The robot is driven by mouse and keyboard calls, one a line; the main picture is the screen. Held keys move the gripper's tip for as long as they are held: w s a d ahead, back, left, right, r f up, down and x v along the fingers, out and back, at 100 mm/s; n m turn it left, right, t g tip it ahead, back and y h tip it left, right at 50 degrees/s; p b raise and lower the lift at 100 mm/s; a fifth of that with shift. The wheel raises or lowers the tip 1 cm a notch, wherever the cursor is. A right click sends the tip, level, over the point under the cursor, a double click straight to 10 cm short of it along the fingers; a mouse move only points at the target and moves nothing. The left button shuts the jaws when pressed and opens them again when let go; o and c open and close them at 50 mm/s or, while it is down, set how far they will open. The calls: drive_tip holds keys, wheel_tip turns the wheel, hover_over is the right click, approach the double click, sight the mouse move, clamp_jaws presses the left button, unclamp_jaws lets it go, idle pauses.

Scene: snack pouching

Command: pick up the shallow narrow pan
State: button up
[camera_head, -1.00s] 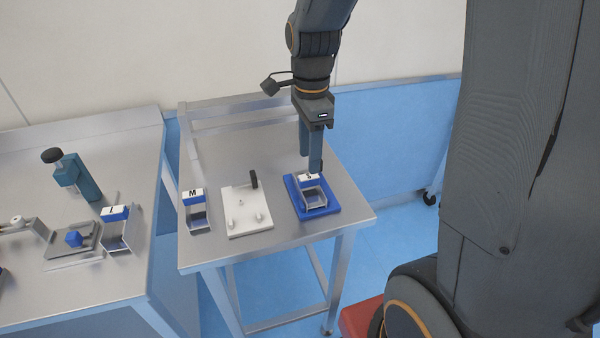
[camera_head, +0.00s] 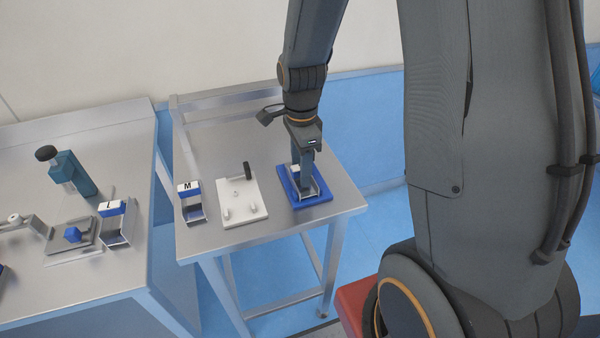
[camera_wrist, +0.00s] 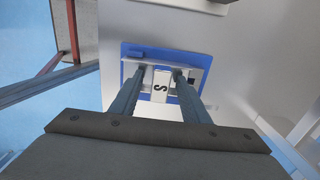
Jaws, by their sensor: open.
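A small metal pan (camera_head: 319,188) sits on a blue board (camera_head: 322,201) at the right of the near table. Its white and blue tab, marked S (camera_wrist: 160,86), shows in the wrist view between my fingers. My gripper (camera_head: 304,184) is open and reaches down to the pan. In the wrist view, the two fingers of my gripper (camera_wrist: 160,73) stand on either side of the tab. Whether they touch it, I cannot tell. My fingers hide part of the pan in both views.
A white plate (camera_head: 241,211) with pegs and a dark-topped post lies left of the blue board. A pan marked M (camera_head: 190,205) stands beyond it. A larger labelled pan (camera_head: 119,229) and a teal device (camera_head: 73,175) are on the left table.

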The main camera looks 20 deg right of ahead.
clamp_jaws()
drive_tip(key=shift+w+r+b, duration=0.1)
drive_tip(key=shift+r+b, duration=0.9)
drive_tip(key=shift+r, duration=4.05)
